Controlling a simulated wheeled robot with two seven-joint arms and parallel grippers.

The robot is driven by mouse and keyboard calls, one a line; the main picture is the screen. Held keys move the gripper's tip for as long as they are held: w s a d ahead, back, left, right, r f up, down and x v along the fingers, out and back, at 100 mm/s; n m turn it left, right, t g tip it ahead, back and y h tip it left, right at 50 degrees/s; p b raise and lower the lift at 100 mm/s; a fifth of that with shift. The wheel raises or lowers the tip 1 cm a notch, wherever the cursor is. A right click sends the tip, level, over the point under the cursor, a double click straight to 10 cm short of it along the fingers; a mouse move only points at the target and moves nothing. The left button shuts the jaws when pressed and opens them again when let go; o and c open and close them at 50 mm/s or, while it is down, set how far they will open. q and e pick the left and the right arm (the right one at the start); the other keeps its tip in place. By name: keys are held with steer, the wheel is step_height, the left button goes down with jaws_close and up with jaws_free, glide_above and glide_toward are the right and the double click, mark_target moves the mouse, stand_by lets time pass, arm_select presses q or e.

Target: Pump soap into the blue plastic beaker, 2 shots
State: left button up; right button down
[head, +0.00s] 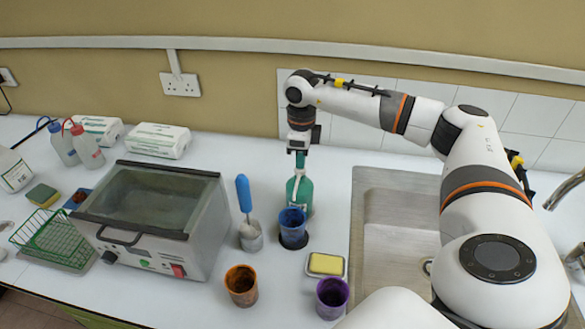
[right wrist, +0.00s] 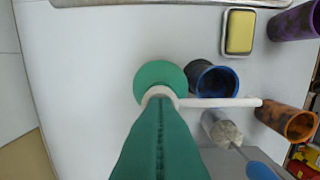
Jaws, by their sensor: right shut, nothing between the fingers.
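The green soap bottle (head: 304,193) stands upright on the counter left of the sink, and its round green body (right wrist: 158,76) shows from above in the right wrist view. Its white pump head has a long spout (right wrist: 215,102) pointing right, passing close to the blue beaker's rim in that view. The blue plastic beaker (head: 292,220) stands in front of the bottle; it also shows in the right wrist view (right wrist: 213,82). My right gripper (head: 299,170) is shut and empty, pointing down directly over the pump head; I cannot tell whether it touches. My left gripper is out of view.
A grey holder with a blue-handled brush (head: 244,195) stands left of the beaker. An orange beaker (head: 241,286), purple beaker (head: 332,297) and yellow sponge dish (head: 326,264) stand in front. A water bath (head: 155,220) is left; the sink (head: 385,250) is right.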

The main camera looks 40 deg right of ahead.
steer(key=shift+r+p, duration=1)
steer(key=shift+r, duration=0.35)
steer(key=shift+f, duration=0.2)
steer(key=shift+f+b, duration=1.15)
steer(key=shift+f, duration=0.2)
steer(key=shift+s, duration=0.1)
steer(key=shift+r, duration=0.15)
steer(key=shift+r+p, duration=1.1)
steer(key=shift+r, duration=0.3)
